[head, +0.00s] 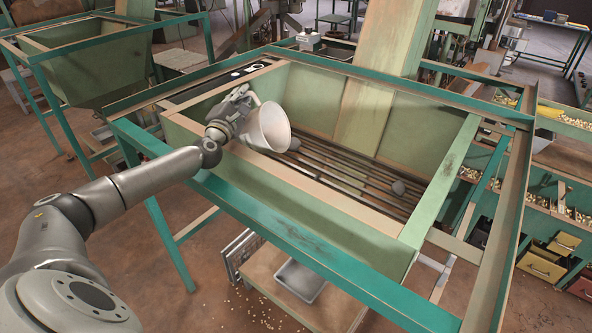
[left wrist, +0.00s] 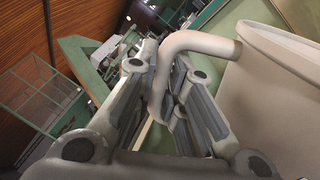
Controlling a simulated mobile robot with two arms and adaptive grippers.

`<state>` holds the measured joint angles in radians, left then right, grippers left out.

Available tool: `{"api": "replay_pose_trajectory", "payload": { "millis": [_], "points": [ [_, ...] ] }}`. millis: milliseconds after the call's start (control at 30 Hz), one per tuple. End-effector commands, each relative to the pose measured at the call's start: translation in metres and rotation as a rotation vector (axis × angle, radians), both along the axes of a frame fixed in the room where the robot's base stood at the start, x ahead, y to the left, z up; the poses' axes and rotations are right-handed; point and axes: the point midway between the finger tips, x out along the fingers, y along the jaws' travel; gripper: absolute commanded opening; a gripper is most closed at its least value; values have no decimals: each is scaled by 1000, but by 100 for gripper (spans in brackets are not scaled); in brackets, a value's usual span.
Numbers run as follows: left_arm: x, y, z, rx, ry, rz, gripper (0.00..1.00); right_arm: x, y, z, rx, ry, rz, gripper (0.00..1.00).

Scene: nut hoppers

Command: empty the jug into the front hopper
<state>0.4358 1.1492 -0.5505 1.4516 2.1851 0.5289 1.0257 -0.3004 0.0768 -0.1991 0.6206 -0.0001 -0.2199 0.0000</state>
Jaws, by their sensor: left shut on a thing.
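The front hopper (head: 310,195) is a green box with wooden rims in a teal frame, with dark bars across its floor. The jug (head: 266,128) is off-white and tipped well over, with its wide round end toward the right, above the hopper's left part. My left gripper (head: 240,104) is shut on the jug's handle. In the left wrist view the curved handle (left wrist: 195,42) passes between the fingers, and the jug's wall (left wrist: 275,85) fills the right side. The jug's inside cannot be made out clearly. My right gripper is not in view.
A wooden chute (head: 385,75) rises at the hopper's back. A second green hopper (head: 95,62) stands at the back left. A grey tray (head: 300,281) sits below.

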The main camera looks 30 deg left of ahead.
Motion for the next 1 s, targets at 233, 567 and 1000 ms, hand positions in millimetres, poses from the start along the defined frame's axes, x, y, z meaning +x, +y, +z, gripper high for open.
{"api": "replay_pose_trajectory", "payload": {
  "millis": [233, 567, 1000],
  "points": [
    [-7, 27, 5, -202, -50, 2, 0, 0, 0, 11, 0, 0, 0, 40],
    [-15, 58, -17, -476, -122, 2, 0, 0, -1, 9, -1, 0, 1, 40],
    [-27, 108, -10, -873, -224, 0, 0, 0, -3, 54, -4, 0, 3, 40]
  ]
}}
